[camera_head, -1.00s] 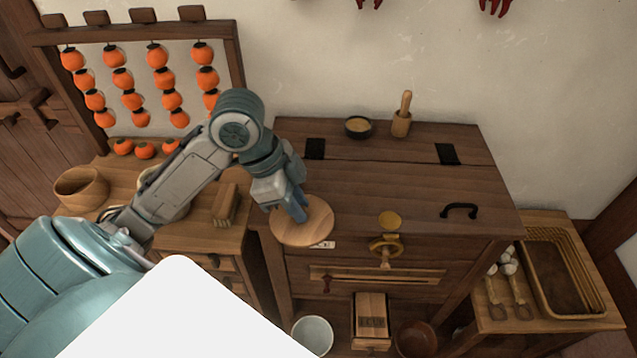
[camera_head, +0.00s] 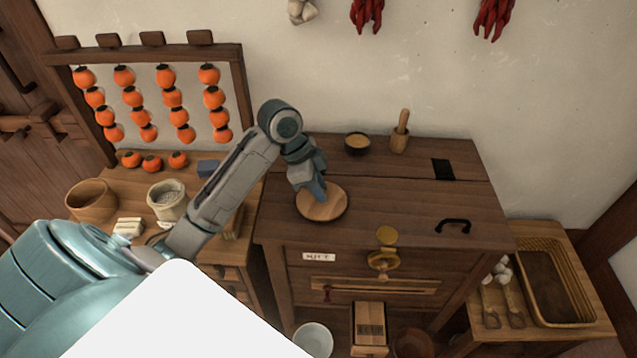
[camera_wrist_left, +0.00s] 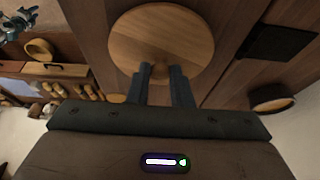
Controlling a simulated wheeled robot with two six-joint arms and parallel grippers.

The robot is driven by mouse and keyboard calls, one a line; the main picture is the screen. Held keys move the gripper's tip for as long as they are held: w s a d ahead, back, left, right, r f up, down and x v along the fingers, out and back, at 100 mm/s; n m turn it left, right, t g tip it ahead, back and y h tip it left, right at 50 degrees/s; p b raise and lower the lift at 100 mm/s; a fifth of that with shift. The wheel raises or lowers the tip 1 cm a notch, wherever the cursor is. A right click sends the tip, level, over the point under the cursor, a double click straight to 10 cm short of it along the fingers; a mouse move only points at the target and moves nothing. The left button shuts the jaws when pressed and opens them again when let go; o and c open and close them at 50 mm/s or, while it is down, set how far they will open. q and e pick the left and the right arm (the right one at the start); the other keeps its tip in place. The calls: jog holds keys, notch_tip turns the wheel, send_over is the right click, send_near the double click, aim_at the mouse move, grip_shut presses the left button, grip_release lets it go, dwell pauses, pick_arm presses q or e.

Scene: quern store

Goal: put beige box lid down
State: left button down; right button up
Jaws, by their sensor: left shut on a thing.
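The beige box lid (camera_head: 322,203) is a flat round wooden disc over the left part of the dark wooden chest's top (camera_head: 385,205). An open round beige box (camera_head: 92,203) stands on the left table.
A black handle (camera_head: 453,226) is at the front right. A light pot (camera_head: 167,200) stands on the left table.

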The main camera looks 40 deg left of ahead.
pick_arm(q)
jog(key=shift+f, duration=0.15)
pick_arm(e)
jog(key=shift+a, duration=0.25)
pick_arm(q)
jog(key=shift+f, duration=0.1)
pick_arm(e)
jog(key=shift+a, duration=0.1)
pick_arm(q)
jog(key=c, duration=1.3)
grip_release()
pick_arm(e)
jog(key=shift+s, duration=0.15)
